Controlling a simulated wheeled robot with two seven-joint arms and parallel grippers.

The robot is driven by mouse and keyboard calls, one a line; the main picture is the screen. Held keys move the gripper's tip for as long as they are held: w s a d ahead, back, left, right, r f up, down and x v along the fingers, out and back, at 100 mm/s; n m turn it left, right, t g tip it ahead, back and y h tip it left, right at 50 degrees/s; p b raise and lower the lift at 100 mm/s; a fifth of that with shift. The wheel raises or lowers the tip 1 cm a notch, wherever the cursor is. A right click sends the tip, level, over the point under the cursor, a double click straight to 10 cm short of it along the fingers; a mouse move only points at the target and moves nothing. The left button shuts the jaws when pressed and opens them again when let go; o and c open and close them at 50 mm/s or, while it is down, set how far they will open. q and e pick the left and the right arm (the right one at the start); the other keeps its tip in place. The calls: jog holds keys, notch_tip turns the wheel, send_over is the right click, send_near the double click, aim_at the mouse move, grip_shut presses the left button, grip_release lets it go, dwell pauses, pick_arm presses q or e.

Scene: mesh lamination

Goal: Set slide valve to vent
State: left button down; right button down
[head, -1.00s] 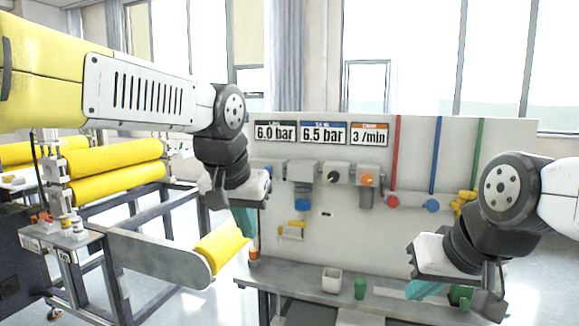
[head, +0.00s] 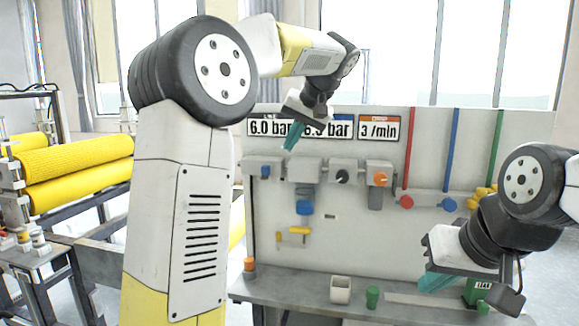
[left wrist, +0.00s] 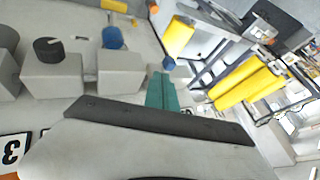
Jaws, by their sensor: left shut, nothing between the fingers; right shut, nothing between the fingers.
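A row of grey valve blocks is mounted on the upright panel (head: 360,240). The leftmost block (head: 263,168) carries a small blue part and is likely the slide valve; its setting is too small to read. A small blue part (left wrist: 168,63) shows just beyond my left fingertips in the left wrist view. My left gripper (head: 292,138) is shut and empty, in front of the signs, above and right of the leftmost block in the head view. My teal left fingers also show in the left wrist view (left wrist: 162,92). My right gripper (head: 438,282) is shut and empty over the bench's right side.
Right along the row are a block with a blue bowl (head: 304,207), a black knob (head: 342,176) and an orange knob (head: 380,179). A yellow handle (head: 294,237) sits below. Yellow rollers (head: 75,170) stand left.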

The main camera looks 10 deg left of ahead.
aim_at(266, 170)
pick_arm(q)
jog(key=x, duration=1)
dwell(0.3)
jog(key=a, duration=0.6)
jog(key=shift+a, duration=0.35)
jog(key=shift+r, duration=0.1)
